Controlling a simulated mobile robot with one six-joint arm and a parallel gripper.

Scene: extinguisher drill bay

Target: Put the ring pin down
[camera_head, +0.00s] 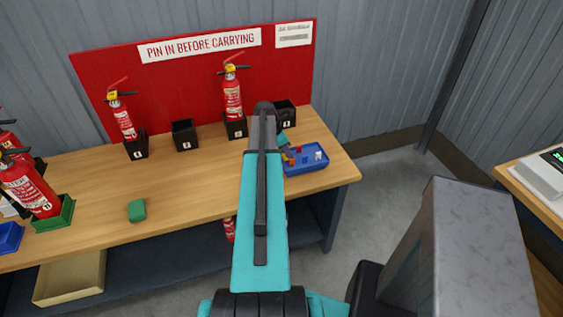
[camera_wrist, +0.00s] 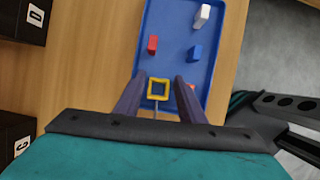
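The ring pin (camera_wrist: 158,81) shows in the wrist view as a yellow square ring with a thin grey stem. In the head view my gripper (camera_head: 286,149) is at the tray's (camera_head: 318,165) left side, partly hidden behind my arm.
The tray holds a red block (camera_wrist: 153,43), a blue block (camera_wrist: 195,53) and a white block (camera_wrist: 202,16). A green block (camera_head: 137,210) lies on the wooden bench (camera_head: 185,190). Bare bench lies left of my arm.

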